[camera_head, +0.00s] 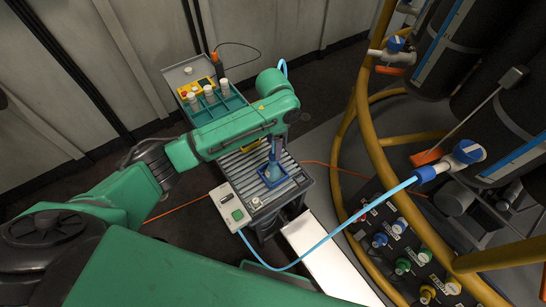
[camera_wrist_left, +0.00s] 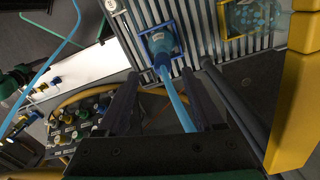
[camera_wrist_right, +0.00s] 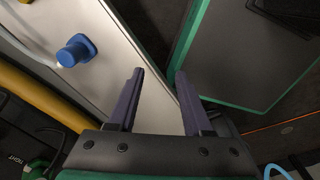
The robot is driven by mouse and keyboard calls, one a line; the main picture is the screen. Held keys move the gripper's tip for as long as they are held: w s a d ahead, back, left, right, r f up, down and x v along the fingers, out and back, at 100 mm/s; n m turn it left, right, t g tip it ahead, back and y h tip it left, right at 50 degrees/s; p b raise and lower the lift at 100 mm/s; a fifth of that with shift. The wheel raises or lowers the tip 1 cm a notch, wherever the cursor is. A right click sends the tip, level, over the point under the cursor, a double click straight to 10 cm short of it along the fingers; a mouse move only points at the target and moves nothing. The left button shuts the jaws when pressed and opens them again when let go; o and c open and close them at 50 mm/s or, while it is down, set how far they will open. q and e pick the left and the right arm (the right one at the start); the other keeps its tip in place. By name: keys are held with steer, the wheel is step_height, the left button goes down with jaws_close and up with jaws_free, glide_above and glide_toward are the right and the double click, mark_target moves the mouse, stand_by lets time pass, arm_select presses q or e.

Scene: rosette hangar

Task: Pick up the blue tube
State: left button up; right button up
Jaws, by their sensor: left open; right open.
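A light blue tube (camera_wrist_left: 174,90) rises from a blue fitting (camera_wrist_left: 160,42) seated in a blue square frame (camera_wrist_left: 147,33) on a ribbed grey bench. The tube's lower end and frame (camera_head: 272,176) also show in the head view, under my left forearm. My left gripper (camera_wrist_left: 160,76) is open above the bench, with the tube appearing between its two dark fingers; I cannot tell whether they touch it. In the head view my green left arm hides part of the tube. My right gripper (camera_wrist_right: 157,72) is open and empty, and shows only in the right wrist view.
A green rack (camera_head: 214,106) with white-capped vials stands behind the left arm. A white switch box (camera_head: 231,208) sits at the bench's left front. A light blue hose (camera_head: 335,232) loops to a valve (camera_head: 466,152) by yellow pipes (camera_head: 370,130) and dark cylinders at right.

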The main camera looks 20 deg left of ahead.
mark_target(273, 153)
arm_select(q)
step_height(273, 153, down, 5)
steer(key=shift+w+a+r+p, duration=0.1)
steer(key=shift+w+a+p, duration=0.05)
steer(key=shift+p, duration=0.2)
arm_select(e)
steer(key=shift+t, duration=0.5)
steer(key=w, duration=0.2)
steer(key=w+r, duration=0.1)
steer(key=w, duration=0.2)
steer(key=shift+w, duration=0.25)
arm_select(q)
steer(key=shift+f, duration=0.2)
arm_select(e)
steer(key=shift+s, duration=0.15)
arm_select(q)
steer(key=shift+c, duration=0.3)
arm_select(e)
steer(key=shift+s+d, duration=0.1)
steer(key=shift+s, duration=0.75)
arm_select(q)
steer(key=c, duration=0.5)
arm_select(e)
steer(key=shift+s, duration=0.25)
arm_select(q)
jaws_close()
arm_select(e)
steer(key=shift+w, duration=0.1)
